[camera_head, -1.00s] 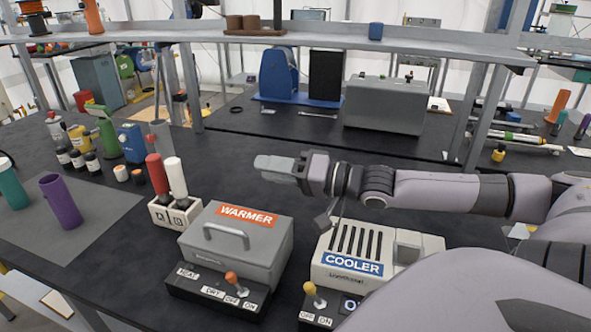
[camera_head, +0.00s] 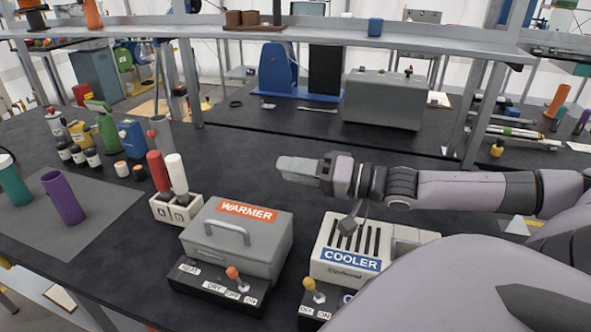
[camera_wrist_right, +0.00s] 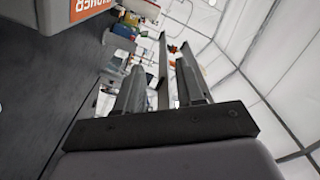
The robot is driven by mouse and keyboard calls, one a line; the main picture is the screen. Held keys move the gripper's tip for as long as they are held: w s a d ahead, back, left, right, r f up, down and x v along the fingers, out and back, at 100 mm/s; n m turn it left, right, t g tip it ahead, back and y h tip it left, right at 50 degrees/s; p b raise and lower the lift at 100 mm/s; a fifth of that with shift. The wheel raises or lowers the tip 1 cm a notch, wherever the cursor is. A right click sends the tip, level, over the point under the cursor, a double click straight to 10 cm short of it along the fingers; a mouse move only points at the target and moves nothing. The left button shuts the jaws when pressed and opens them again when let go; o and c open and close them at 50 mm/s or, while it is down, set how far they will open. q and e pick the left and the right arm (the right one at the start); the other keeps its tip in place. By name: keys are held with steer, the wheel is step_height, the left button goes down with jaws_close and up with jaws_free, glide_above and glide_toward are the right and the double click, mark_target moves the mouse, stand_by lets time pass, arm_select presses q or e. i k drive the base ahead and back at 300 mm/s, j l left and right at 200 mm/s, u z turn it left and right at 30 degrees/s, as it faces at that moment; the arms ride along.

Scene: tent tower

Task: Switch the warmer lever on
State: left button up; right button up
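The warmer (camera_head: 262,256) is a grey box with a handle and an orange label, at the lower middle of the head view. Its lever (camera_head: 233,273) has an orange knob and stands on the black front base (camera_head: 205,291), near the OFF and ON labels. The knob leans left, toward the OFF side. My right gripper (camera_head: 298,170) is above and behind the warmer, apart from it and the lever. The right wrist view shows its two fingers (camera_wrist_right: 161,82) spread with nothing held between them. My left gripper is not in view.
The cooler (camera_head: 349,262), with its yellow-knobbed lever (camera_head: 309,285), stands right of the warmer, partly hidden by my right arm. A white holder (camera_head: 175,207) with red and white bottles stands at left. A purple cup (camera_head: 63,199) stands on a grey mat.

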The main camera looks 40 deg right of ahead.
mark_target(231, 272)
steer(key=k+j, duration=0.75)
steer(key=j, duration=0.25)
steer(key=k+j, duration=0.4)
steer(key=j, duration=0.1)
